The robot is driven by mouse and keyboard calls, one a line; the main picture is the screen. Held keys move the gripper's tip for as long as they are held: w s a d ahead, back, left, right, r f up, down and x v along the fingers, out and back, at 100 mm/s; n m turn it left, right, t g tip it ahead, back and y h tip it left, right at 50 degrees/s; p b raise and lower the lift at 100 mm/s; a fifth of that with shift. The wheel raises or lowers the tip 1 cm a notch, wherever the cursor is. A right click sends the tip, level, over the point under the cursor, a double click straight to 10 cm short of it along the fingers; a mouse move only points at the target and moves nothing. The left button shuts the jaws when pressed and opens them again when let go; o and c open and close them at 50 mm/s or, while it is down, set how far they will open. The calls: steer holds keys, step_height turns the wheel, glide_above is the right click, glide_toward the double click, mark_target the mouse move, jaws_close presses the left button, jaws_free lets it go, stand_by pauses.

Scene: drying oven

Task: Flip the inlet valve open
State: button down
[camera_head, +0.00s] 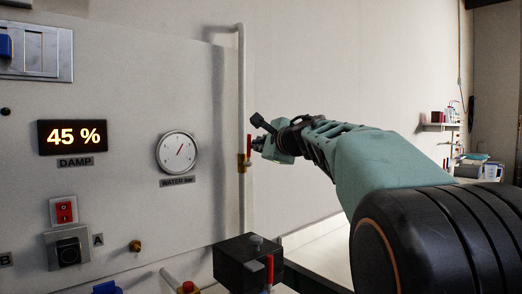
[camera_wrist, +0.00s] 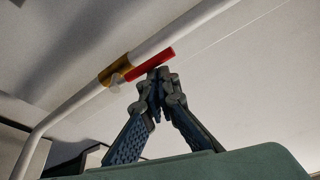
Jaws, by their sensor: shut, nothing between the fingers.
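A valve with a brass body (camera_head: 244,164) and a red lever (camera_head: 249,146) sits on the white vertical pipe (camera_head: 241,90). The lever points up, roughly along the pipe. In the wrist view the brass body (camera_wrist: 116,70) and red lever (camera_wrist: 150,64) show close ahead of the fingers. My gripper (camera_head: 257,144) is just right of the lever.
The panel carries a round water gauge (camera_head: 178,152), a damp display reading 45 % (camera_head: 72,137) and a red switch (camera_head: 64,211). A black box (camera_head: 235,262) with another red lever (camera_head: 269,269) stands below the pipe.

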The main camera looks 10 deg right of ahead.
steer(key=shift+s+a, duration=0.1)
steer(key=shift+a, duration=0.25)
stand_by(0.5)
steer(key=shift+d+r, duration=0.1)
